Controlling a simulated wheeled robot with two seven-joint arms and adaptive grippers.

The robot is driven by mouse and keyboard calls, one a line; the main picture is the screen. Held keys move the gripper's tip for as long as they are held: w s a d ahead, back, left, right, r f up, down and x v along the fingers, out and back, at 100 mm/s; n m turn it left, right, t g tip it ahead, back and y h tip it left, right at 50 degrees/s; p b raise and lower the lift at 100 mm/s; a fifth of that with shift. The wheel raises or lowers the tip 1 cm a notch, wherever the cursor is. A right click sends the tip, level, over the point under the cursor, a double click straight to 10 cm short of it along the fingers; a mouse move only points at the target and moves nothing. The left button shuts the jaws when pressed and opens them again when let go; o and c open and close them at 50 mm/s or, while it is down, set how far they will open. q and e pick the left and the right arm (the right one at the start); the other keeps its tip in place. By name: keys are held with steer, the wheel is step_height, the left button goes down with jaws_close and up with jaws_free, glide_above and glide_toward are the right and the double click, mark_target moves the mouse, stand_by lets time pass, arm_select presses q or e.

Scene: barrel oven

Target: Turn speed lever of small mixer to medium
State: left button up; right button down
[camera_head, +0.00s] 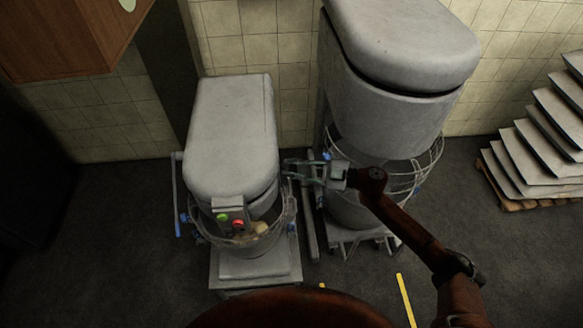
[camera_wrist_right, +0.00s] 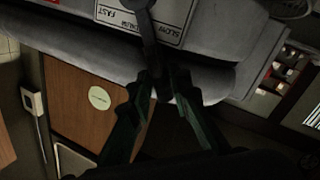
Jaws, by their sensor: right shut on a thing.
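The small mixer (camera_head: 232,130) is the lower grey machine on the left in the head view, with a green and a red button on its front. My right gripper (camera_head: 292,168) is at the mixer's right side. In the right wrist view, the dark speed lever (camera_wrist_right: 148,38) runs down across the speed label (camera_wrist_right: 170,14), which reads SLOW, MEDIUM and FAST. My right gripper (camera_wrist_right: 166,82) is shut on the lever's lower end there. The fingers partly hide that end, and the exact setting is hard to read. My left gripper is not in view.
A larger grey mixer (camera_head: 395,100) stands close on the right, with its wire guard (camera_head: 425,160) near my right arm. Stacked trays (camera_head: 535,150) stand on a pallet at far right. A wooden cabinet (camera_head: 70,35) hangs upper left. Dark floor is free at front left.

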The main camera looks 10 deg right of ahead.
steer(key=w+m+p, duration=0.1)
steer(key=p, duration=0.1)
steer(key=w+r+m+p, duration=0.1)
steer(key=p, duration=0.2)
steer(key=w+m+g+h+p, duration=0.1)
steer(key=p, duration=0.1)
steer(key=shift+w+r+m+p, duration=0.3)
steer(key=shift+r+m+p, duration=0.05)
steer(key=shift+r+m, duration=0.05)
steer(key=c, duration=1.8)
jaws_free()
steer(key=shift+o, duration=0.2)
steer(key=v, duration=1.2)
steer(key=shift+c, duration=0.3)
